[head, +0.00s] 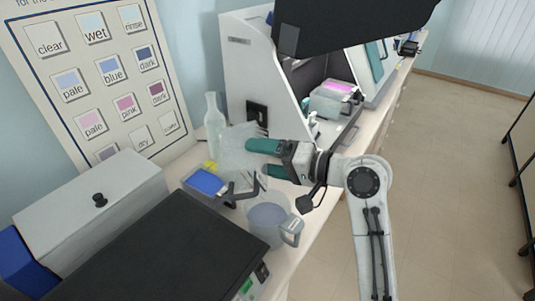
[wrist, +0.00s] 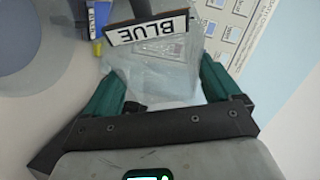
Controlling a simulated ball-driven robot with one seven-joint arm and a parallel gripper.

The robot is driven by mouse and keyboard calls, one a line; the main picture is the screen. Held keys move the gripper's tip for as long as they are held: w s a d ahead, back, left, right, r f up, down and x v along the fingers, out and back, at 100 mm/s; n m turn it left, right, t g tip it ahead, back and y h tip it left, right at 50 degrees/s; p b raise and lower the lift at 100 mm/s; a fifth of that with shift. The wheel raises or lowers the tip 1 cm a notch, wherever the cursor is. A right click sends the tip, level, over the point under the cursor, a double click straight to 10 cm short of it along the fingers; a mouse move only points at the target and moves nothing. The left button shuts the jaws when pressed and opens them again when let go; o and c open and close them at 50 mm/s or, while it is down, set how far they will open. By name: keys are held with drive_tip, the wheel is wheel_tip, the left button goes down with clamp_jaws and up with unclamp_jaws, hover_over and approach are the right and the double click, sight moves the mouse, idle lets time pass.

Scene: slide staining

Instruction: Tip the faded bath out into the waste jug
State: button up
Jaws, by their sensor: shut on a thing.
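My gripper (head: 262,158) has its teal fingers closed on a clear, pale bath (head: 236,146), held above the bench. In the wrist view my gripper (wrist: 165,95) grips the bath (wrist: 160,75) between both fingers, and its label (wrist: 147,27) reads BLUE, upside down. The bath looks nearly colourless; whether it is tilted or holds liquid I cannot tell. The clear waste jug (head: 268,222) stands on the bench below and in front of the gripper, its handle at the right, with grey-blue liquid inside. A round grey-blue shape, likely the jug (wrist: 35,35), shows at upper left in the wrist view.
A bath of strong blue (head: 206,182) stands left of the jug, with dark bracket-like parts beside it. A clear bottle (head: 214,125) stands behind. A black-topped device (head: 150,250) and grey box (head: 95,200) fill the left. A white hood (head: 250,75) stands behind.

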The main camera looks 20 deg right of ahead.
drive_tip(key=shift+a+r+p, duration=0.15)
drive_tip(key=shift+r+p, duration=0.15)
drive_tip(key=shift+p, duration=0.4)
drive_tip(key=shift+w+a+r+g+h+p, duration=0.15)
drive_tip(key=shift+g+h+p, duration=0.15)
drive_tip(key=shift+p, duration=0.3)
drive_tip(key=p, duration=0.1)
drive_tip(key=h+p, duration=0.1)
drive_tip(key=p, duration=0.1)
drive_tip(key=shift+a+r+n+g, duration=0.2)
drive_tip(key=shift+r+n+g, duration=0.1)
drive_tip(key=shift+n+g, duration=0.1)
drive_tip(key=shift+f, duration=0.1)
drive_tip(key=shift+w+a+r+h+p, duration=0.25)
drive_tip(key=shift+r+h+p, duration=0.15)
drive_tip(key=shift+p, duration=0.15)
drive_tip(key=shift+w+a+r+n+g+h, duration=0.1)
drive_tip(key=shift+a+n+g+h, duration=0.3)
drive_tip(key=shift+g+h, duration=0.35)
drive_tip(key=shift+h, duration=0.35)
